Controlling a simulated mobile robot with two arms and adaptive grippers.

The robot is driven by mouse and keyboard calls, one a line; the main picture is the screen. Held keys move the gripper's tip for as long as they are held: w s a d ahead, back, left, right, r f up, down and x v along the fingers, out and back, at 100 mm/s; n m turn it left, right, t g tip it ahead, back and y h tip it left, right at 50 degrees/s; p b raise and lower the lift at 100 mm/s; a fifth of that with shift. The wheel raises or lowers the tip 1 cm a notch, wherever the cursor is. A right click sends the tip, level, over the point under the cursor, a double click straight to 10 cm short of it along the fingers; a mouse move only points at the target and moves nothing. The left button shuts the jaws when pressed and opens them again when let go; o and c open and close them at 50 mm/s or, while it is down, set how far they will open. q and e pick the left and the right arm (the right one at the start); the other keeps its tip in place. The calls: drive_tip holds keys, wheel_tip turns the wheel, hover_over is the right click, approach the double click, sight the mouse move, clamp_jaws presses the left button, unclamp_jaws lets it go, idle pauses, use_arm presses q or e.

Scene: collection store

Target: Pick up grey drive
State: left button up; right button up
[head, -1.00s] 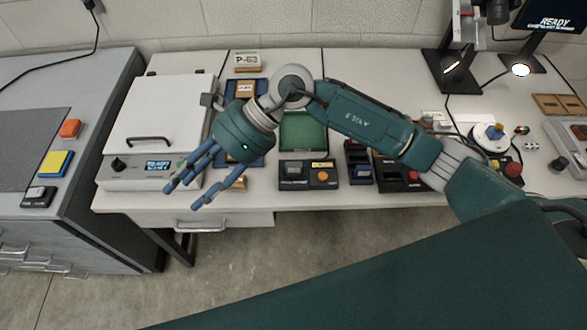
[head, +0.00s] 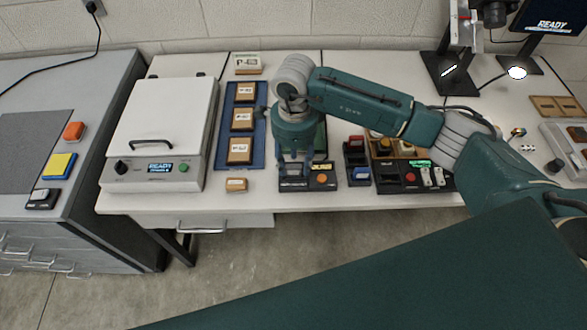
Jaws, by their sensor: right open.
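I cannot surely tell which thing is the grey drive. A small grey-topped black block (head: 43,198) lies on the left cabinet, far from the gripper. Small pale pieces (head: 432,177) sit on a black unit right of the gripper. My left gripper is out of view.
A blue tray (head: 260,92) with tan labelled blocks lies left of the gripper. A white lidded machine (head: 160,120) stands further left. Dark holders (head: 357,160) stand right of the gripper. The bench's front edge is close.

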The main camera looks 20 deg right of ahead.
sight(293, 168)
drive_tip(key=shift+w+a+f+p, duration=0.1)
drive_tip(key=shift+f+p, duration=0.25)
drive_tip(key=shift+f, duration=1.4)
clamp_jaws()
drive_tip(key=shift+r, duration=0.15)
